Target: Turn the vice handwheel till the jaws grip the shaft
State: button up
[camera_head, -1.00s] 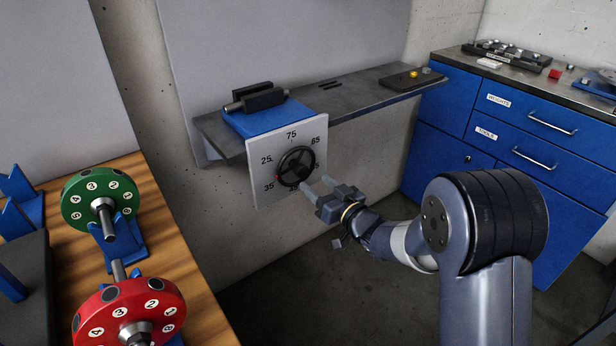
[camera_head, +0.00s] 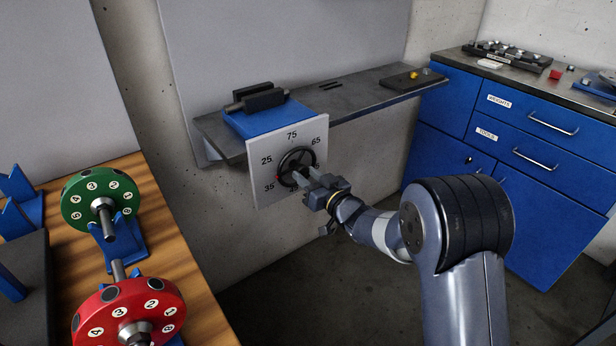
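The black vice handwheel (camera_head: 285,163) sits on a pale dial plate (camera_head: 262,183) with numbers around it. Whether the jaws touch the shaft is too small to tell. My gripper (camera_head: 301,174) is at the wheel's lower right, its fingers pointing at the wheel and overlapping it in the picture. The fingers look apart; contact with the wheel cannot be told.
The grey shelf (camera_head: 350,98) runs right from the vice, with a dark tray (camera_head: 408,80) on it. A green rotor (camera_head: 85,190) and a red rotor (camera_head: 115,310) stand on the wooden bench at left. Blue drawers (camera_head: 520,125) stand at right. The floor below the plate is clear.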

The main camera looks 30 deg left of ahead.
jog(key=c, duration=0.5)
jog(key=shift+m, duration=0.3)
jog(key=m+p, duration=0.2)
jog(key=m, duration=0.1)
jog(key=shift+r, duration=0.1)
jog(key=shift+m+p, duration=0.55)
jog(key=shift+m, duration=1.15)
jog(key=o, duration=1)
